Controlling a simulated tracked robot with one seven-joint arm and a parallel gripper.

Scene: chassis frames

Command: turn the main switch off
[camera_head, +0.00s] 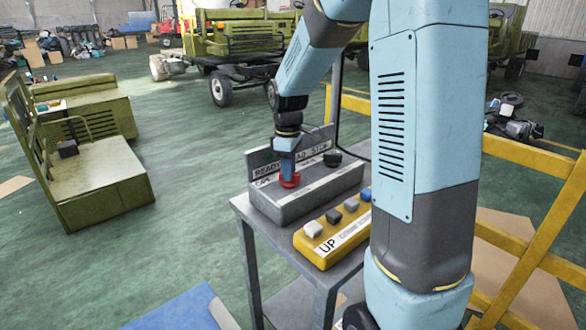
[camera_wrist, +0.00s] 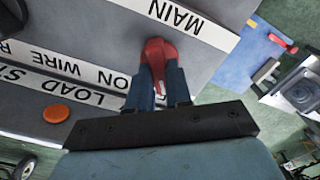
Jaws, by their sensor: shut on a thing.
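The main switch is a red knob (camera_head: 290,180) on the top of a grey control box (camera_head: 310,198). In the wrist view the red knob (camera_wrist: 156,50) is beside a white strip lettered MAIN (camera_wrist: 178,17). My gripper (camera_head: 287,166) reaches down onto the knob from above. In the wrist view the two blue-grey fingers of my gripper (camera_wrist: 158,74) are closed on the knob, one on each side. The part of the knob between the fingers is partly hidden. Its exact turn position against the markings cannot be read.
The box stands on a grey table (camera_head: 246,208). A black knob (camera_head: 332,158) is on the box, and an orange round button (camera_wrist: 56,113) shows in the wrist view. A yellow pendant (camera_head: 326,250) marked UP lies in front. A yellow frame (camera_head: 535,160) stands at right; green floor is open at left.

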